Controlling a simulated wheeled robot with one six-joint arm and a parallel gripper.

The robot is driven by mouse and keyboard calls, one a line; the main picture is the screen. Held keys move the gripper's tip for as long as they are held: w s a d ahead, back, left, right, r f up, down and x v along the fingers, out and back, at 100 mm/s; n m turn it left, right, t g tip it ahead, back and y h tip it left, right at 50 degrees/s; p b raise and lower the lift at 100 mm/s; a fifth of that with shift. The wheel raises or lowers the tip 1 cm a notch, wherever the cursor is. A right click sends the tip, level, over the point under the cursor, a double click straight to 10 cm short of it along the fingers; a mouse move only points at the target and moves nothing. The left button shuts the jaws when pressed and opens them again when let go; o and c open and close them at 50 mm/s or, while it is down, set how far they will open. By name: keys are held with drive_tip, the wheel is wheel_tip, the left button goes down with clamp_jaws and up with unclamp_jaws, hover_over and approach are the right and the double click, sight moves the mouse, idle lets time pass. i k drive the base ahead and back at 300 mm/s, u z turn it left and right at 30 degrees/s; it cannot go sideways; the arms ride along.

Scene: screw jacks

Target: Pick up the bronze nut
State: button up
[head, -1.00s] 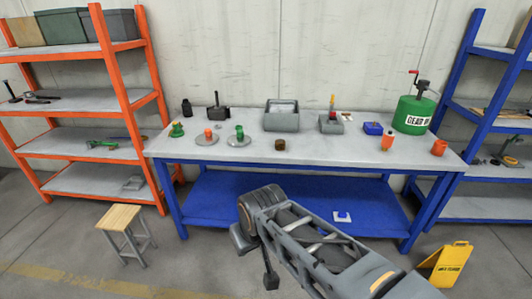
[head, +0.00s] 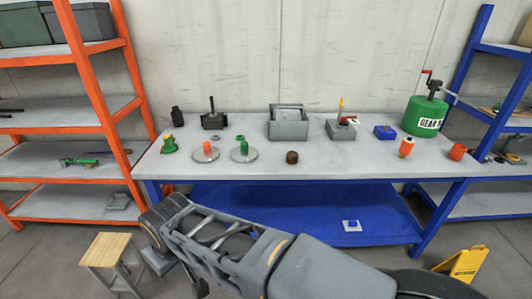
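A small dark brown round piece (head: 292,157), bronze-like in colour, stands on the grey bench top (head: 350,165) near the front edge, below the grey box. It is the likeliest bronze nut, but it is too small to make out a thread or bore. My arm reaches across the lower picture to the left, in front of the bench. My gripper (head: 198,287) hangs at the arm's far end, low and near the stool, well apart from the brown piece. Its fingers are mostly hidden and too small to judge.
Left of the brown piece are a green jack part (head: 243,150) and an orange part (head: 207,148) on round plates. A grey box (head: 289,126) stands behind it. A wooden stool (head: 108,250) is at lower left, a yellow sign (head: 462,264) at lower right.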

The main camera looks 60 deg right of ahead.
sight(291, 156)
drive_tip(key=z, duration=0.2)
drive_tip(key=i, duration=0.85)
drive_tip(key=z, duration=1.2)
drive_tip(key=i, duration=0.65)
drive_tip(key=z, duration=0.75)
